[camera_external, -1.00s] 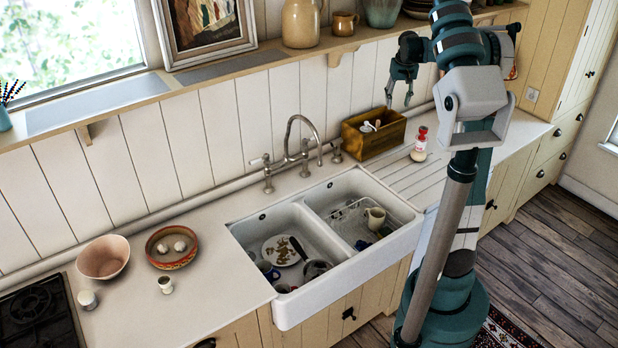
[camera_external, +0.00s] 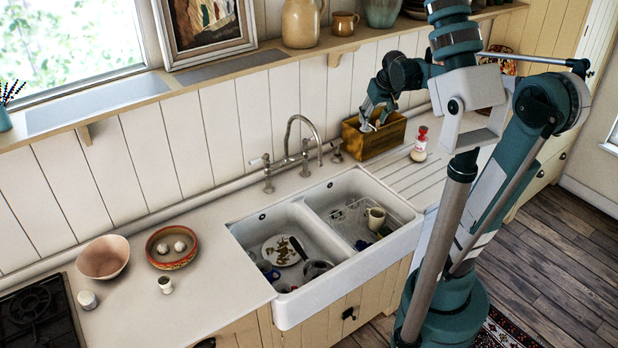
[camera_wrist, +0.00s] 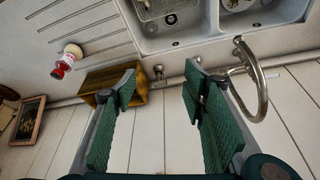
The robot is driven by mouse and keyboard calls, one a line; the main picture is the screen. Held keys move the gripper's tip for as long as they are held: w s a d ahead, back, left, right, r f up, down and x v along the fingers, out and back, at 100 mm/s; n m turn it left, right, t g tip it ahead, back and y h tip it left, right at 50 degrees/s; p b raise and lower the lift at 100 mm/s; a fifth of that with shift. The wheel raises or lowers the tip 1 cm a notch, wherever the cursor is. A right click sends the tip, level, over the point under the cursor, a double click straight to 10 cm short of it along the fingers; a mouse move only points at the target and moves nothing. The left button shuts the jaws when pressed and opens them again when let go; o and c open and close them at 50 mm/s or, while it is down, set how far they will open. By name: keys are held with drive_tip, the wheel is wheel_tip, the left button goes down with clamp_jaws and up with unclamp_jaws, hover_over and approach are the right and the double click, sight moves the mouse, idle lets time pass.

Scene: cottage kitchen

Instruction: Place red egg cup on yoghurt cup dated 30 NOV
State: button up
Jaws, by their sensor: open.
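I cannot make out a red egg cup in either view. Two small pale cups stand on the left counter in the external view: one small white cup (camera_external: 166,285) near the patterned bowl, and a white pot (camera_external: 87,299) near the hob. No date is readable on either, so I cannot tell which is a yoghurt cup. My gripper (camera_external: 372,119) is in front of the wall, at the wooden box (camera_external: 361,146) behind the sink. In the wrist view my gripper (camera_wrist: 162,82) is open with nothing between its fingers. The left finger overlaps the wooden box (camera_wrist: 105,80).
The double sink (camera_external: 281,318) holds dishes. The tap (camera_external: 303,140) rises behind it and also shows in the wrist view (camera_wrist: 262,90), close to the right finger. A red-capped bottle (camera_external: 420,143) stands right of the box. A pink bowl (camera_external: 103,260) and patterned bowl (camera_external: 172,263) stand left.

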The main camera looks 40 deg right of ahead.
drive_tip(key=s+a+f+n+t, duration=0.1)
drive_tip(key=s+a+f, duration=0.1)
drive_tip(key=s+a, duration=0.3)
drive_tip(key=s+a+f+n+t+y, duration=0.1)
drive_tip(key=s+a+f, duration=0.2)
drive_tip(key=s+a, duration=0.3)
drive_tip(key=s+a+f+n+t, duration=0.1)
drive_tip(key=s+a+f, duration=0.2)
drive_tip(key=s+a, duration=0.3)
drive_tip(key=shift+s+a+f+n, duration=0.2)
drive_tip(key=shift+a+n, duration=0.1)
drive_tip(key=shift+a, duration=0.25)
